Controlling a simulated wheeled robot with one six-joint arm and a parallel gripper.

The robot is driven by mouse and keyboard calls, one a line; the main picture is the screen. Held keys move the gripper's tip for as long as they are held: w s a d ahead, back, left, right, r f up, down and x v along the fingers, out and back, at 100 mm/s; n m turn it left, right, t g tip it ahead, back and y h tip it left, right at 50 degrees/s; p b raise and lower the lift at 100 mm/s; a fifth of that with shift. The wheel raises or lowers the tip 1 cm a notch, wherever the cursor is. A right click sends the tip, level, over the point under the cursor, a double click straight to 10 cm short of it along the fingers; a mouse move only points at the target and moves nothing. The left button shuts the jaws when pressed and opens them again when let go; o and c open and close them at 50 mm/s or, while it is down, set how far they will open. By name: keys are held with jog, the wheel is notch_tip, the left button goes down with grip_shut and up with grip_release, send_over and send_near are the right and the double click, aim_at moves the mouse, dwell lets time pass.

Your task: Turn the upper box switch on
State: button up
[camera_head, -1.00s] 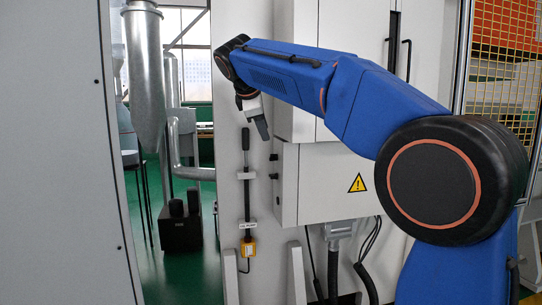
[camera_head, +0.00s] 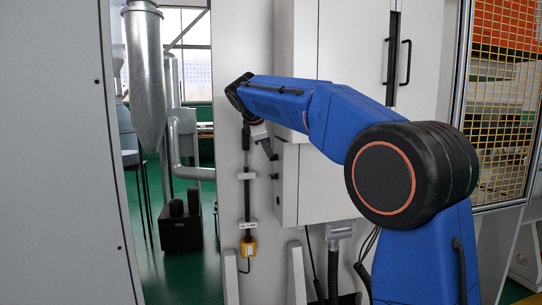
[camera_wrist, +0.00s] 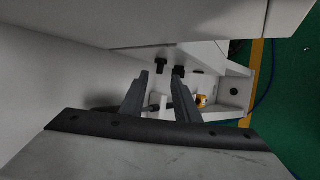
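The pale grey switch box (camera_head: 312,185) is on the wall below a tall cabinet. On its left side face are two small black switches, the upper switch (camera_head: 274,157) and the lower switch (camera_head: 274,177). In the head view my gripper (camera_head: 268,151) points down and right, with its tips close to the upper switch; contact cannot be told. In the wrist view my gripper (camera_wrist: 160,77) has its two fingers apart with nothing held between them. Two dark switch knobs show just beyond the fingertips, one (camera_wrist: 161,64) ahead of the gap and one near the right fingertip.
The tall cabinet (camera_head: 350,45) with black handles stands directly above the switch box. A vertical black rod with a yellow box (camera_head: 248,247) is on the wall to the left. A yellow mesh fence (camera_head: 508,110) stands at the right.

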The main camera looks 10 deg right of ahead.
jog(key=x, duration=0.5)
jog(key=shift+w+d+f, duration=0.15)
jog(key=shift+w+f, duration=0.05)
jog(key=shift+f, duration=0.05)
grip_shut()
